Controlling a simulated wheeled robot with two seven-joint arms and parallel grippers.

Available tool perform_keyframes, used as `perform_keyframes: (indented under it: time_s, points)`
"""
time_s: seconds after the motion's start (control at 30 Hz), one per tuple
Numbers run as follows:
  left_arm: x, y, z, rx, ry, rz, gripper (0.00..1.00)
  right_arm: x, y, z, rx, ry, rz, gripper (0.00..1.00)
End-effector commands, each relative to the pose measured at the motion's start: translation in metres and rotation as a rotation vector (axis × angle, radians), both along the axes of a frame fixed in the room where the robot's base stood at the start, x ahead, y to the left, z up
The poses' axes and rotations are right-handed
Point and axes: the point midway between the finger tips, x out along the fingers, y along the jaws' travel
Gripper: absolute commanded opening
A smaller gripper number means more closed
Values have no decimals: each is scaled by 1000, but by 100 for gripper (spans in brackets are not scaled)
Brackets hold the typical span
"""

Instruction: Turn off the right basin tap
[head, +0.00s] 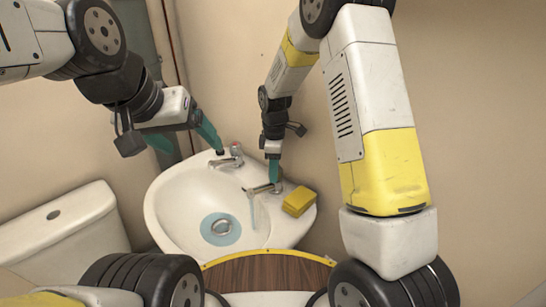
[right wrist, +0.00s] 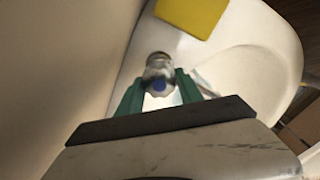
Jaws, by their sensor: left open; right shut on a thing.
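The right basin tap (head: 264,188) is a chrome tap on the back right rim of the white basin (head: 172,205). A pale blue water stream (head: 253,213) falls from its spout. My right gripper (head: 274,177) points down and is shut on the tap's handle. In the right wrist view, the handle (right wrist: 159,74) with a blue dot sits between the teal fingers (right wrist: 157,98). My left gripper (head: 193,145) is open and empty, above and left of the left basin tap (head: 228,159), which has a red mark.
A yellow sponge (head: 299,201) lies on the basin rim just right of the right tap. It also shows in the right wrist view (right wrist: 192,14). A blue patch surrounds the drain (head: 221,228). A white toilet cistern (head: 62,225) stands at the left. The wall is close behind the taps.

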Motion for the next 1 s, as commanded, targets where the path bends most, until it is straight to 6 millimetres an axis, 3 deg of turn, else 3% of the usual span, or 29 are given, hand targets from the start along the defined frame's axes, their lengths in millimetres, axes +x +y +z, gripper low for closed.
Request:
perform_keyframes:
  time_s: [0.47,1.0]
  points:
    - [0,0,0,0,0,0,80,1,0,1,0,-1,-161,3]
    - [0,0,0,0,0,0,80,3,-1,1,1,-1,-661,3]
